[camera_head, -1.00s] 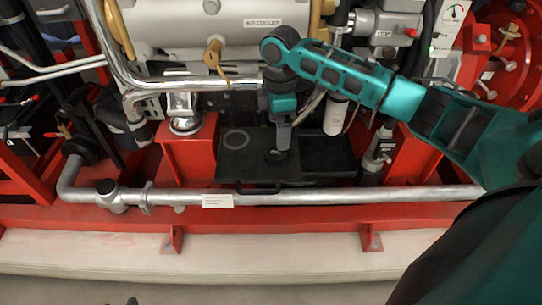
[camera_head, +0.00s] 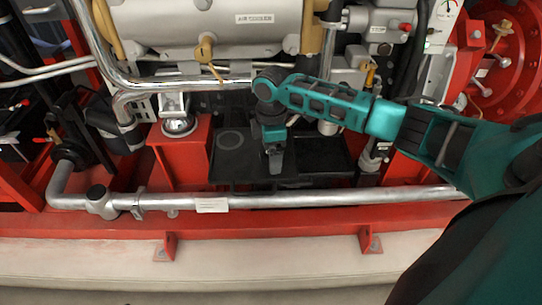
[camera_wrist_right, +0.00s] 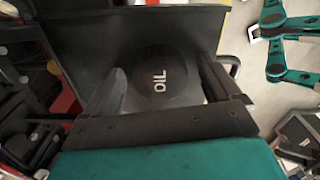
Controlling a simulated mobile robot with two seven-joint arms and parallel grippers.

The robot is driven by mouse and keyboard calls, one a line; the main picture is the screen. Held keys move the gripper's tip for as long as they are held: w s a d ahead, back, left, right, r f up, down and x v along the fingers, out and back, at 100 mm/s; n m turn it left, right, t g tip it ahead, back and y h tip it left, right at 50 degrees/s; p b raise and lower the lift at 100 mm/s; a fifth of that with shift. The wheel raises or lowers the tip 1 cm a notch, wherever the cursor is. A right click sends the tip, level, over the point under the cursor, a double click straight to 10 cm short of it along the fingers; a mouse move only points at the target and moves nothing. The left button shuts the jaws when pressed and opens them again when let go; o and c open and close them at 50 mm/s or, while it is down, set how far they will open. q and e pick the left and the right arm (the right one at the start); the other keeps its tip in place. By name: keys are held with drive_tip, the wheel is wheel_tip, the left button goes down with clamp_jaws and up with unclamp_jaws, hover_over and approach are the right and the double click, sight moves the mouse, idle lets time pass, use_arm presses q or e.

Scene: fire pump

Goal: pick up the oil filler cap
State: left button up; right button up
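The oil filler cap (camera_wrist_right: 160,80) is a round black disc marked "OIL" on a black box top in the right wrist view. My right gripper (camera_wrist_right: 162,68) is open, with one finger on each side of the cap. I cannot tell whether either finger touches it. In the head view, my right gripper (camera_head: 275,160) points down over the black box (camera_head: 232,170) between the red supports, and the cap cannot be made out there. My left gripper is not in view.
A silver pipe (camera_head: 300,199) runs along the front of the box, above a red frame beam (camera_head: 265,220). A grey air cooler cylinder (camera_head: 220,30) and a chrome pipe (camera_head: 180,84) lie behind and above. A red support block (camera_head: 180,155) stands to the left.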

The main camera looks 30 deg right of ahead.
drive_tip(key=c, duration=1.1)
drive_tip(key=shift+c, duration=0.2)
